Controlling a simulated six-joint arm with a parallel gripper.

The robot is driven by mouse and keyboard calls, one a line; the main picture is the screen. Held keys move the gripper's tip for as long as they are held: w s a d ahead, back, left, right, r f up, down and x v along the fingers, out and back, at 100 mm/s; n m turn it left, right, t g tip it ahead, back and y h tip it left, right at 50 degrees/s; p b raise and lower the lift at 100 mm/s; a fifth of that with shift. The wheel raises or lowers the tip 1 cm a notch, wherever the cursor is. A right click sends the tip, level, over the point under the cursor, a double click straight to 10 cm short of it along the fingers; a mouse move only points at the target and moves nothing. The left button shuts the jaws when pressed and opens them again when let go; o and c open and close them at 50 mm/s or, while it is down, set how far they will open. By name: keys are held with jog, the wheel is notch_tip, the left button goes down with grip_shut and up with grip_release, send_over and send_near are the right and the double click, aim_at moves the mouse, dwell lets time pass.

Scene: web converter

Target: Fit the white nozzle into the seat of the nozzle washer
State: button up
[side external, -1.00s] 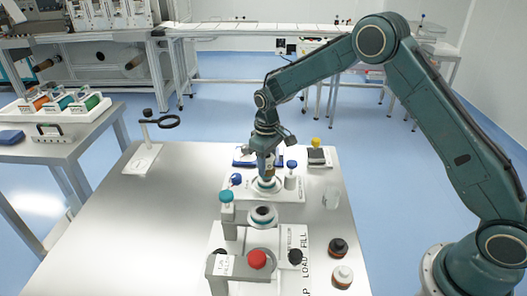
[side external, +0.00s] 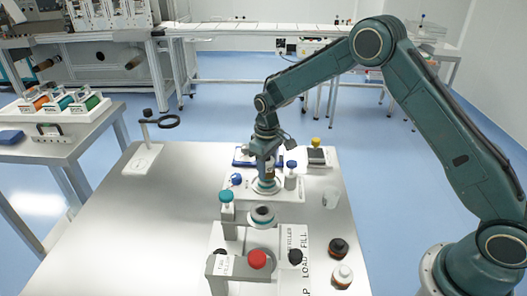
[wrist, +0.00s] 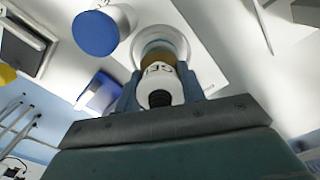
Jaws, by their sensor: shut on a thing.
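My gripper (side external: 266,174) points down over the white round seat (side external: 268,187) of the nozzle washer (side external: 290,190). In the wrist view its two fingers (wrist: 160,74) are closed on both sides of the white nozzle (wrist: 160,84). The nozzle has dark printing and a black ridged end facing the camera, with an amber-brown band beyond it. The white ring of the seat (wrist: 160,33) shows just past the band, in line with the nozzle. The nozzle's far end is hidden, so I cannot tell whether it touches the seat or how deep it is.
A blue-capped white bottle (side external: 291,176) stands close to the right of my gripper. A teal-capped post (side external: 226,204) and a fixture with a red button (side external: 257,259) stand in front. The table's left side is mostly clear.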

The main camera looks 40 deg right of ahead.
jog(key=shift+f, duration=0.55)
dwell(0.4)
jog(key=o, duration=1.3)
notch_tip(320, 180, up, 13)
jog(key=shift+f, duration=0.2)
jog(key=shift+r, duration=0.65)
